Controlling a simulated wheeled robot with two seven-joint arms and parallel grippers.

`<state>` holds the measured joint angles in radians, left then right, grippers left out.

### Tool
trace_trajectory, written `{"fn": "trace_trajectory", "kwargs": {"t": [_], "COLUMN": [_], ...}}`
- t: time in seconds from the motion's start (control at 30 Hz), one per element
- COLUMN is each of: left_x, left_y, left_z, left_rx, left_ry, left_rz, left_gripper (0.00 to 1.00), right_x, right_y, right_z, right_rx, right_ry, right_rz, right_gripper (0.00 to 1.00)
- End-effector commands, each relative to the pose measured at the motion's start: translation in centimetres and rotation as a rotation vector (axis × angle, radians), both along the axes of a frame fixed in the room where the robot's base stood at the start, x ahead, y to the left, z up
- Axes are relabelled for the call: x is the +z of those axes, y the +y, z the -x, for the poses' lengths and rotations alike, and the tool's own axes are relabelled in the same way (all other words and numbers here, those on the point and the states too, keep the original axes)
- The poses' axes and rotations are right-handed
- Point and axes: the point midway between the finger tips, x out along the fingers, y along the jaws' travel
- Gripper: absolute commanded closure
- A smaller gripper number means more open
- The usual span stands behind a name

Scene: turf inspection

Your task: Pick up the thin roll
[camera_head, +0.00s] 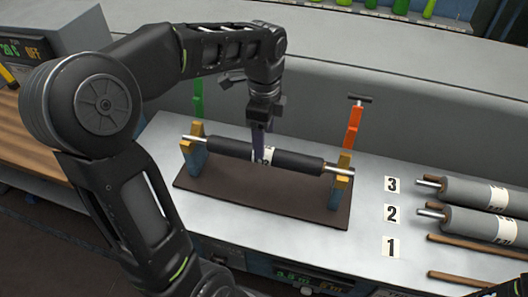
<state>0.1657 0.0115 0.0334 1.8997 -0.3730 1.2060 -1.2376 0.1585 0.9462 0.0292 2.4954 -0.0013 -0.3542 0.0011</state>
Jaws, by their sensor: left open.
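A thin dark roll (228,147) with silver shaft ends and a white label near its middle lies across a stand with two yellow-topped blue supports (339,186). My left gripper (259,152) points down over the middle of this roll, right at the label. It is open. Its fingers overlap the roll in the picture, and I cannot tell whether they touch it. Two thicker grey rolls, an upper one (466,190) and a lower one (466,222), lie at the right beside the labels 3 and 2. My right gripper is not in view.
The stand has a dark brown base (230,197) on a pale bench. A green lever (198,101) and an orange lever (352,127) rise behind it. Label 1 (391,246) marks a slot with bare brown rails. A display box (40,50) stands far left.

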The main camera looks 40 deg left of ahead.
Motion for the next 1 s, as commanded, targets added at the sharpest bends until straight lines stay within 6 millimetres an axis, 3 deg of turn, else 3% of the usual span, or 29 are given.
{"fn": "trace_trajectory", "kwargs": {"t": [0.37,1.0], "left_x": [-4.7,-4.8], "left_y": [0.0,0.0], "left_z": [0.1,0.1], "left_rx": [0.001,0.0], "left_ry": [0.003,0.001], "left_rz": [0.0,0.0], "left_gripper": [0.32,0.34], "right_x": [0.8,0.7], "right_y": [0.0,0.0], "right_z": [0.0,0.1], "right_rx": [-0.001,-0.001], "right_ry": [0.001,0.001], "right_rz": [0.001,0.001], "right_gripper": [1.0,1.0]}}
